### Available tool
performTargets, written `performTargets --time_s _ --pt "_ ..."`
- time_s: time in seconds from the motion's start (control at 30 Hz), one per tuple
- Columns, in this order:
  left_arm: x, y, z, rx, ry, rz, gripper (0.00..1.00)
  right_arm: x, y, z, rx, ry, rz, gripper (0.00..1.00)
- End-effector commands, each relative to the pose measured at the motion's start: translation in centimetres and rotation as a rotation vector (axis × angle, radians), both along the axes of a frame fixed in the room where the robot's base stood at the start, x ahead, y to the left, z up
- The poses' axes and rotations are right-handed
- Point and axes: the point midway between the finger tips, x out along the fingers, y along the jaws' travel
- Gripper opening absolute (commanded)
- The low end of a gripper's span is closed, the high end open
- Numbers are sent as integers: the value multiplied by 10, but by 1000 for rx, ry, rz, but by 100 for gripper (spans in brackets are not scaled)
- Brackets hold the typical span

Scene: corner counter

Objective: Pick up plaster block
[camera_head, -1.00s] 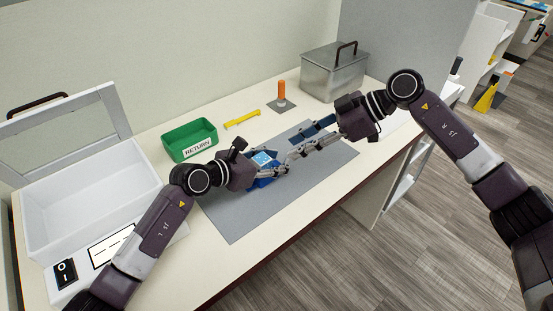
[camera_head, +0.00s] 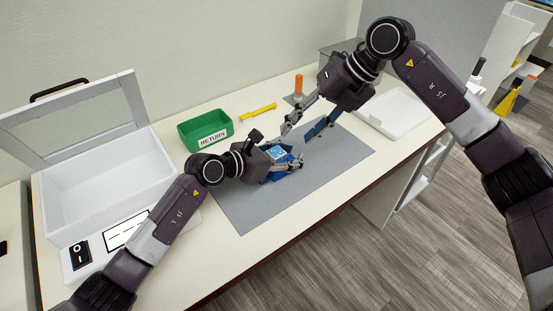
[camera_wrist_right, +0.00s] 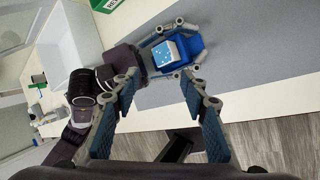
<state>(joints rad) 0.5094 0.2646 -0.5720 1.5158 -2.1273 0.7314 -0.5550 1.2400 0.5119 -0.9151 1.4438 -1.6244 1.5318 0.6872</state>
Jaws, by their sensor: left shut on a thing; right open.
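A pale blue speckled block (camera_head: 278,154), which looks like the plaster block, sits in or on a darker blue piece (camera_head: 270,178) over the grey mat. The right wrist view shows the block's speckled face (camera_wrist_right: 163,53) and the blue piece around its side (camera_wrist_right: 189,46). My left gripper (camera_head: 286,164) is shut around the blue piece, and its fingers hide part of it. Whether the blue piece touches the mat is unclear. My right gripper (camera_head: 302,127) is open and empty, above and behind the block, apart from it. Its padded fingers (camera_wrist_right: 165,93) are spread in the wrist view.
A green RETURN bin (camera_head: 206,131) and a yellow tool (camera_head: 258,113) lie behind the grey mat (camera_head: 330,170). An orange-handled object (camera_head: 298,84) stands near a metal box (camera_head: 335,60), partly hidden by my right arm. A white lidded box (camera_head: 100,185) is at left, a white tray (camera_head: 400,110) at right.

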Motion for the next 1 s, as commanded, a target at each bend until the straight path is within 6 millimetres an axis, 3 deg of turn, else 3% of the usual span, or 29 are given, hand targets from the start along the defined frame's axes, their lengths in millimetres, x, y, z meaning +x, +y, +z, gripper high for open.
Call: performTargets --time_s 0.2,0.5,0.8,1.0 --pt "0 0 -1 1 1 0 12 1 4 14 -136 -236 368 41" --pt "0 1 -1 1 0 1 12 2 6 20 -232 -373 619 41" --pt "0 0 -1 1 1 0 12 8 24 -22 -235 -378 636 41" --pt "0 0 -1 1 0 1 12 11 31 -39 -235 -380 633 41"
